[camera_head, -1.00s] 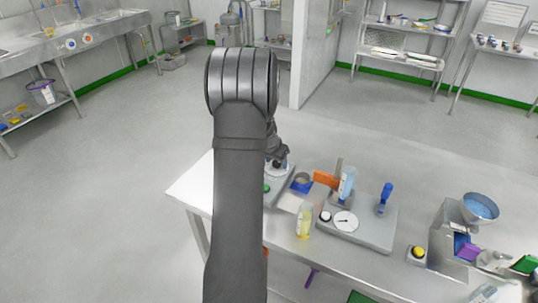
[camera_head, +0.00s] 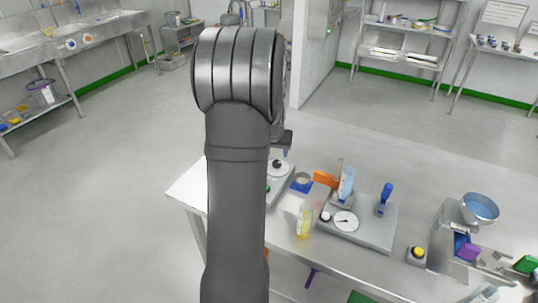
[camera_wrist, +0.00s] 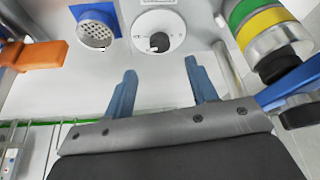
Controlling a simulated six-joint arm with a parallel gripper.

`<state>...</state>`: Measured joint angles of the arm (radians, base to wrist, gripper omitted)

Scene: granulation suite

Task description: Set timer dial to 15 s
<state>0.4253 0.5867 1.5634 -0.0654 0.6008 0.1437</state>
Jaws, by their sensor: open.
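A round white dial with a black knob shows at the top middle of the wrist view (camera_wrist: 158,33). In the head view this dial (camera_head: 279,168) is on the left device on the table, just right of my arm. I cannot read its scale or setting. My gripper (camera_wrist: 163,82) is open, with two blue-grey fingers apart and nothing between them. The fingers point toward the dial, and the knob lies beyond the tips, between their lines. A visible gap separates them. In the head view my arm hides most of the gripper.
A blue square holder with a perforated cup (camera_wrist: 97,27) is left of the dial, and an orange handle (camera_wrist: 35,54) is farther left. A green-and-yellow banded cylinder (camera_wrist: 260,25) is at right. A yellow bottle (camera_head: 305,222) and a gauge device (camera_head: 372,234) stand nearby.

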